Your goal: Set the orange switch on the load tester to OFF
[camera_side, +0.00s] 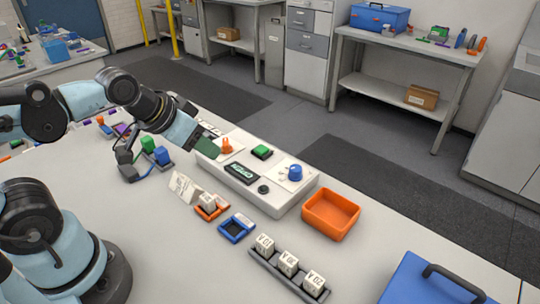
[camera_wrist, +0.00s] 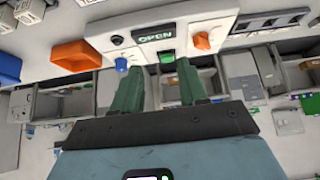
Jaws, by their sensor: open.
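The load tester (camera_side: 268,203) is a long white box on the table; it also shows, upside down, at the top of the wrist view (camera_wrist: 218,27). The orange switch (camera_side: 227,147) sits on a pale plate at its left end in the side view, and right of centre in the wrist view (camera_wrist: 202,40). Its markings are too small to read. My gripper (camera_side: 205,146) is just left of the switch in the side view. In the wrist view its green fingers (camera_wrist: 159,72) are spread and empty, with the switch beyond the right fingertip. I cannot tell whether they touch.
The tester also carries a green button (camera_side: 262,152), a blue knob (camera_side: 295,172), a black knob (camera_side: 264,189) and a display (camera_wrist: 155,36) reading OPEN. An orange bin (camera_side: 331,222), blue tray (camera_side: 236,236) and rack of white blocks (camera_side: 262,263) stand nearby. A blue case (camera_side: 425,285) is front right.

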